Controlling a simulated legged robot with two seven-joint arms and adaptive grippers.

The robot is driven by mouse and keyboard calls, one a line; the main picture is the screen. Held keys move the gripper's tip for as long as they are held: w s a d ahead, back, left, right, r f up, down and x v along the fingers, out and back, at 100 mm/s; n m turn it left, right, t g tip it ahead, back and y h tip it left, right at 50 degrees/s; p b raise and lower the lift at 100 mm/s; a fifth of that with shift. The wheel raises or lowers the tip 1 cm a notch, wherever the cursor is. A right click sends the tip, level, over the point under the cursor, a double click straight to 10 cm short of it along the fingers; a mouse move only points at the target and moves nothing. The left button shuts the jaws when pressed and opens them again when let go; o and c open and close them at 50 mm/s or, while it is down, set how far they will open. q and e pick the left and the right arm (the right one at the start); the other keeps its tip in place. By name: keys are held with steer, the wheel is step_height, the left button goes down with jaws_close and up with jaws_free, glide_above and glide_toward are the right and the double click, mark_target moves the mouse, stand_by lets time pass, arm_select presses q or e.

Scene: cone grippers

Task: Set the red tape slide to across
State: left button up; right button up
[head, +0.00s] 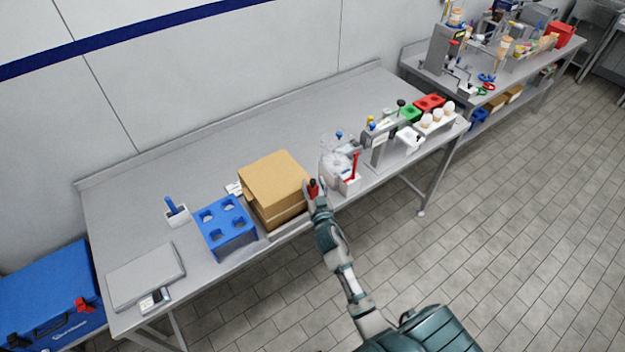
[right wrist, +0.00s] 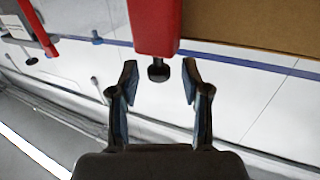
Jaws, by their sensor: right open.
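The red tape slide (head: 314,188) is at the right front corner of a cardboard box (head: 274,176) in the head view. In the right wrist view it is a red bar (right wrist: 155,28) with a black knob (right wrist: 158,70) at its lower end. My right gripper (right wrist: 160,78) is open, with one fingertip on each side of the knob and visible gaps to both. In the head view the right gripper (head: 314,192) partly covers the slide. My left gripper is not in view.
A blue block with holes (head: 227,254) and a scale (head: 146,274) stand left of the box. Right of it are a white container with a red handle (head: 353,166) and a grey dispenser (head: 378,148). The table behind the box is clear.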

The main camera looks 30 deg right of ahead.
steer(key=shift+x, duration=0.85)
jaws_close()
